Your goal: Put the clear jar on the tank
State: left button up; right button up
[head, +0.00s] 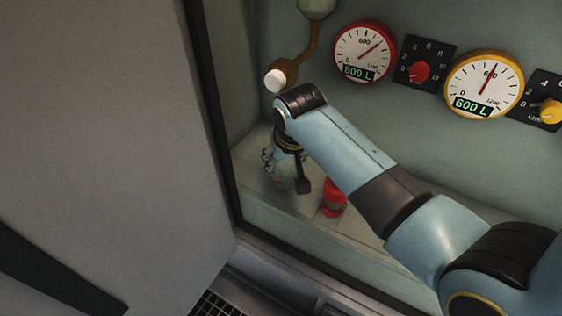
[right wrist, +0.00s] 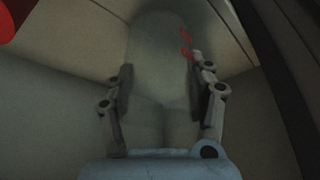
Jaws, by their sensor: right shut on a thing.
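My right gripper (head: 272,160) is low in the back left corner of the bay, in front of my own wrist in the head view. In the right wrist view its two fingers (right wrist: 160,78) stand on either side of a dim, see-through, rounded body, the clear jar (right wrist: 155,45), with small red marks on its right side. The gripper is shut on it. In the head view the jar is hard to make out behind the gripper. I cannot pick out the tank for certain. My left gripper is not in view.
A red canister (head: 334,198) stands on the bay floor just right of the gripper. A brown pipe with a white cap (head: 276,80) hangs above. A red gauge (head: 364,52) and a yellow gauge (head: 484,84) are on the back wall. A grey door panel (head: 100,120) fills the left.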

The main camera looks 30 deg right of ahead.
jog(key=shift+w+d+f+b, duration=0.15)
jog(key=shift+w+f+b, duration=0.2)
jog(key=shift+w+f, duration=0.2)
jog(key=shift+w+d+f+b, duration=0.15)
jog(key=shift+w+f+b, duration=0.2)
jog(key=shift+w, duration=0.2)
jog(key=shift+w+f, duration=0.25)
jog(key=shift+f, duration=0.05)
jog(key=shift+d+r, duration=0.1)
jog(key=o, duration=0.9)
jog(key=shift+c, duration=0.2)
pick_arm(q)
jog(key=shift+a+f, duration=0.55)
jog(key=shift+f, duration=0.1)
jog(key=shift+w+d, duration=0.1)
